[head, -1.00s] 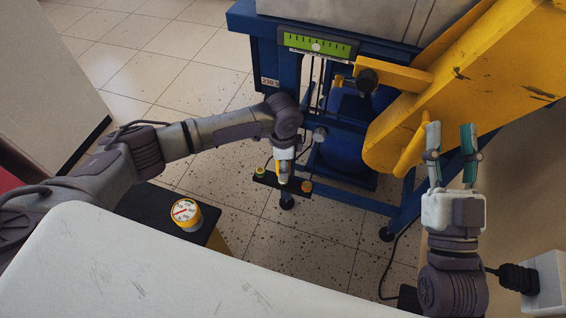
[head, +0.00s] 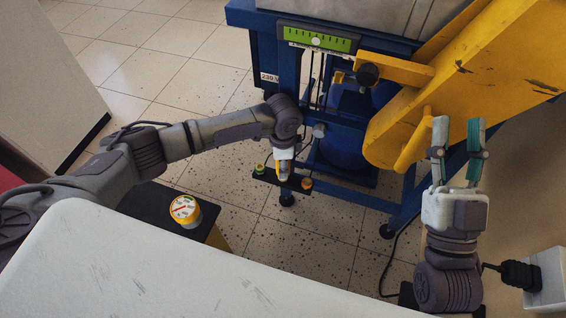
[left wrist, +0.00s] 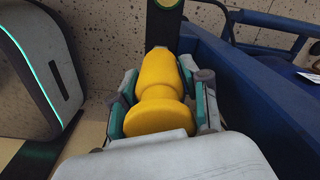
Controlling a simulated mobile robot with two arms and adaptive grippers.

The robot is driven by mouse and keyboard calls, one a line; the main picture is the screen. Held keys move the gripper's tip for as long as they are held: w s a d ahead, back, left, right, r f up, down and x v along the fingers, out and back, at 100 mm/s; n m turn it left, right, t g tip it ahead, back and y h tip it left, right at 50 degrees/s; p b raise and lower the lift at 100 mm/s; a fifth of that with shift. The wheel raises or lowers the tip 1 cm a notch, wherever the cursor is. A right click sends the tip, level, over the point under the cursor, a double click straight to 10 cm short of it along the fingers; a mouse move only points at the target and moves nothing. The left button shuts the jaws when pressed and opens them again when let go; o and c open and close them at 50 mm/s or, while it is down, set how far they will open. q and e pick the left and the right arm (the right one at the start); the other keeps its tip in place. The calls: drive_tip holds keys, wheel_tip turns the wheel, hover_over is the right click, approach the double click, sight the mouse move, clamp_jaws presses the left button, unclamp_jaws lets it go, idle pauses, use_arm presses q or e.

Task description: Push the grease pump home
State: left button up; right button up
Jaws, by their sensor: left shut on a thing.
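A yellow, waisted knob, which I take for the grease pump (left wrist: 158,88), lies between the teal-padded fingers of my left gripper (left wrist: 162,100). The gripper is shut on it. In the head view, my left gripper (head: 283,172) points down in front of the blue machine frame, and only a little yellow of the knob shows. How far the pump is in is hidden by the gripper and wrist. My right gripper (head: 458,150) is open and empty, fingers up, just right of the yellow handle bar on the big yellow arm.
The blue machine frame (head: 290,75) carries a green scale (head: 332,41). The yellow arm (head: 480,75) fills the upper right. A round gauge (head: 185,208) stands on a black-topped stand at left. Tiled floor is open behind.

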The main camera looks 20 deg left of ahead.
use_arm(q)
drive_tip(key=shift+f, duration=0.1)
drive_tip(key=o, duration=1.2)
wheel_tip(320, 180, up, 12)
